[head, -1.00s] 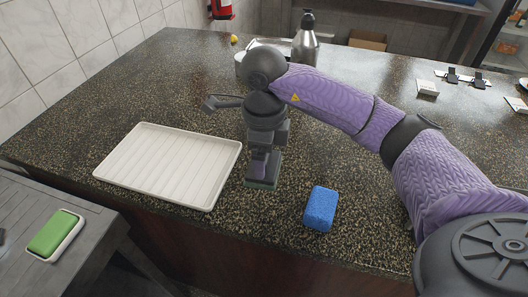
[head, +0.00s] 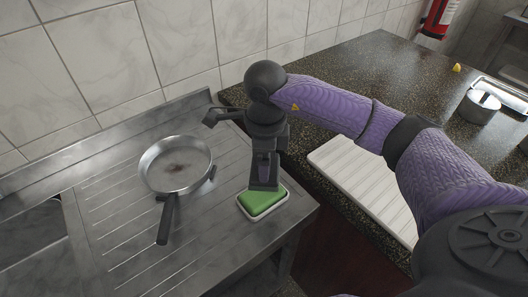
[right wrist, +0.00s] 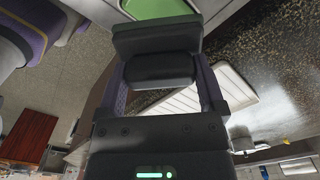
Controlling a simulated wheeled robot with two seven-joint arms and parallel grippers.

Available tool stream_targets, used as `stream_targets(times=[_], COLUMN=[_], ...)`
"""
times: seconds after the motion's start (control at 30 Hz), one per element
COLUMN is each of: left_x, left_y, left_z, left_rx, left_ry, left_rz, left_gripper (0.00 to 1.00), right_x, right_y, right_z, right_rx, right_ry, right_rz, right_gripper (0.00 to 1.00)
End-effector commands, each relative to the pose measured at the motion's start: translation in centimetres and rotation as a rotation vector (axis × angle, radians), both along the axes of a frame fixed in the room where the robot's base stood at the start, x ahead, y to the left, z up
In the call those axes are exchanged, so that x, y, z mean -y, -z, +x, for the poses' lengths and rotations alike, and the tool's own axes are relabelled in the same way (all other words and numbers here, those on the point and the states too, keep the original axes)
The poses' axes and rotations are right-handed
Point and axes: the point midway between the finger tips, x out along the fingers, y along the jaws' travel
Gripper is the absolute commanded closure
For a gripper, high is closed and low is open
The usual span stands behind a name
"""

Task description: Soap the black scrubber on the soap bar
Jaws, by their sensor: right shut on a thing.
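The green soap bar (head: 263,203) lies in a white dish (head: 284,204) near the right edge of the steel drainboard in the head view. The soap also shows at the top of the right wrist view (right wrist: 160,8). My right gripper (head: 265,172) points down and is shut on the black scrubber (head: 264,186). The scrubber overlaps the soap's far edge in the head view; I cannot tell whether they touch. In the right wrist view the scrubber (right wrist: 158,40) is a dark block between the fingers and hides part of the soap. My left gripper is not in view.
A frying pan (head: 176,164) with a dark stain stands left of the soap, its handle toward me. The white ribbed tray (head: 362,180) lies on the stone counter at right. A metal pot (head: 478,108) stands farther back. The drainboard's front left is clear.

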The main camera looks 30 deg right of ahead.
Motion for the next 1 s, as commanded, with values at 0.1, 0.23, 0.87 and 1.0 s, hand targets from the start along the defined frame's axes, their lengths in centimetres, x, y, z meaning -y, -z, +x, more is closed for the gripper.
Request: stream_targets(times=[0.1, 0.23, 0.87, 1.0], left_x=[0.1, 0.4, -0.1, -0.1], left_y=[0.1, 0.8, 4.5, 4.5], left_z=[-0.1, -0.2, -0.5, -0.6], left_rx=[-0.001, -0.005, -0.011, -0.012], left_ry=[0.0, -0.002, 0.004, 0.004], left_rz=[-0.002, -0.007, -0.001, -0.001], left_gripper=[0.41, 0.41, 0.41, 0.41], right_x=[0.0, 0.0, 0.0, 0.0], right_y=[0.2, 1.1, 6.0, 6.0], right_z=[0.0, 0.0, 0.0, 0.0], right_rx=[-0.001, -0.001, 0.001, 0.001], right_ry=[-0.003, -0.004, -0.004, -0.004], right_rz=[-0.001, -0.001, -0.001, -0.001], right_gripper=[0.59, 0.59, 0.59, 0.59])
